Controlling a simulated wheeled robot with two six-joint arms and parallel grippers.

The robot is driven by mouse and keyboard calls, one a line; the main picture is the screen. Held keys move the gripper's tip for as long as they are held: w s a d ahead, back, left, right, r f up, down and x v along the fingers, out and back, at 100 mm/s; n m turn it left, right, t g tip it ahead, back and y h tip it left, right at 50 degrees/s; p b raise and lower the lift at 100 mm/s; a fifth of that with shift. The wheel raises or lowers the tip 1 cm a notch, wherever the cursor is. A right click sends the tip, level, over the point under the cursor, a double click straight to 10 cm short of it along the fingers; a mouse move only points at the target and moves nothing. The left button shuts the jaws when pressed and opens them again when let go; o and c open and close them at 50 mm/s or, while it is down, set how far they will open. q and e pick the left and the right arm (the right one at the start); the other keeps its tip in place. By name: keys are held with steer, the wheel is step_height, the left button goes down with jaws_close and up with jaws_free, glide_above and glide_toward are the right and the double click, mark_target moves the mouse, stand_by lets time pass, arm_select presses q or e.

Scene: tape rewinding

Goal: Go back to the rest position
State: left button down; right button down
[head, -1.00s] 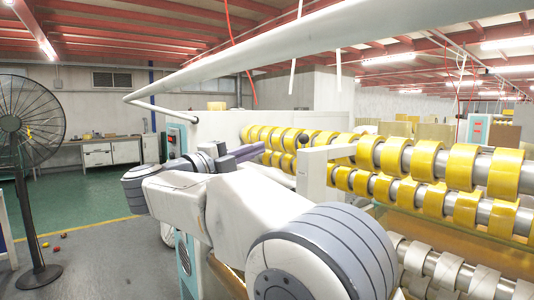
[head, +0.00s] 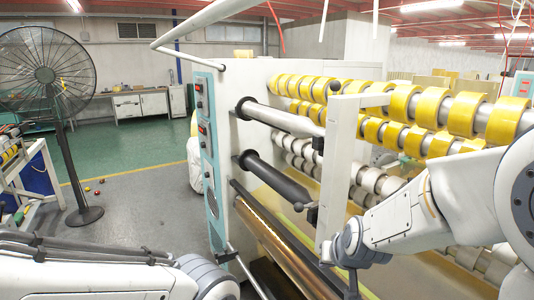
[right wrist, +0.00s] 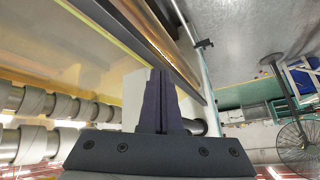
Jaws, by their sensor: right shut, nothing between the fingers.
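My right gripper (head: 352,284) hangs at the lower middle of the head view, pointing down in front of the tape machine. In the right wrist view its two dark fingers (right wrist: 160,88) are together with nothing between them. My right arm reaches in from the right edge, in front of the lower rolls. Part of my left arm shows bent along the bottom left of the head view; its gripper is not visible.
The tape machine (head: 212,150) carries rows of yellow tape rolls (head: 462,114) and two projecting bars, one grey (head: 280,120) and one black (head: 272,178). A black fan (head: 42,75) stands at left. Open grey floor (head: 140,215) lies between fan and machine.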

steer(key=s+d+f+n+g, duration=0.1)
steer(key=s+d+f+g, duration=0.15)
steer(key=s, duration=0.35)
steer(key=s+d+f+g, duration=0.2)
steer(key=s+f, duration=0.1)
steer(key=s, duration=0.3)
steer(key=s+a+r+n+g+p, duration=0.3)
steer(key=s+a+r+n+p, duration=0.3)
steer(key=s+a+r, duration=0.5)
steer(key=s+a+n, duration=0.1)
steer(key=s+a, duration=0.1)
steer(key=s, duration=0.1)
steer(key=shift+s+a+n, duration=0.2)
steer(key=shift+a+n, duration=0.1)
steer(key=shift+a, duration=0.05)
